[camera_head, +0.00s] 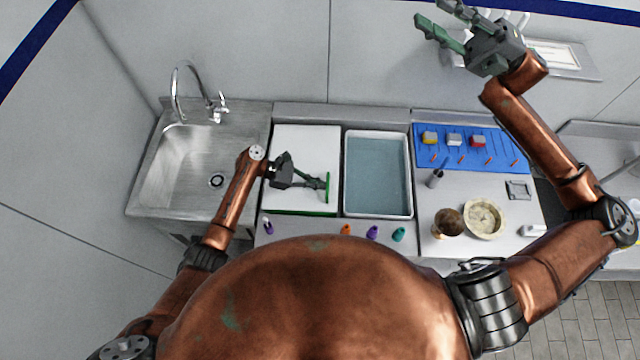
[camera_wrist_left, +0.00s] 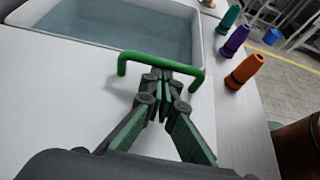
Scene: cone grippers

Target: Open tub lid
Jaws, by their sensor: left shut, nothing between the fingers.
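A white flat lid (camera_head: 290,148) lies left of an uncovered tub (camera_head: 409,180) of bluish water. A green bar handle (camera_head: 328,187) stands up at the lid's right side, near the tub. It also shows in the left wrist view (camera_wrist_left: 160,62). My left gripper (camera_head: 322,184) is over the lid with its fingertips at the handle. In the left wrist view its fingers (camera_wrist_left: 165,78) are together and empty, close against the bar's middle. I cannot tell whether they touch it. My right gripper (camera_head: 428,12) is raised high at the upper right, open and empty.
A steel sink (camera_head: 165,175) with a tall faucet (camera_head: 178,90) is at the left. Purple, orange and teal cones (camera_head: 398,234) stand along the counter's front edge. Right of the tub are a blue board (camera_head: 460,160), a round bowl (camera_head: 484,217) and a brown ball (camera_head: 448,221).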

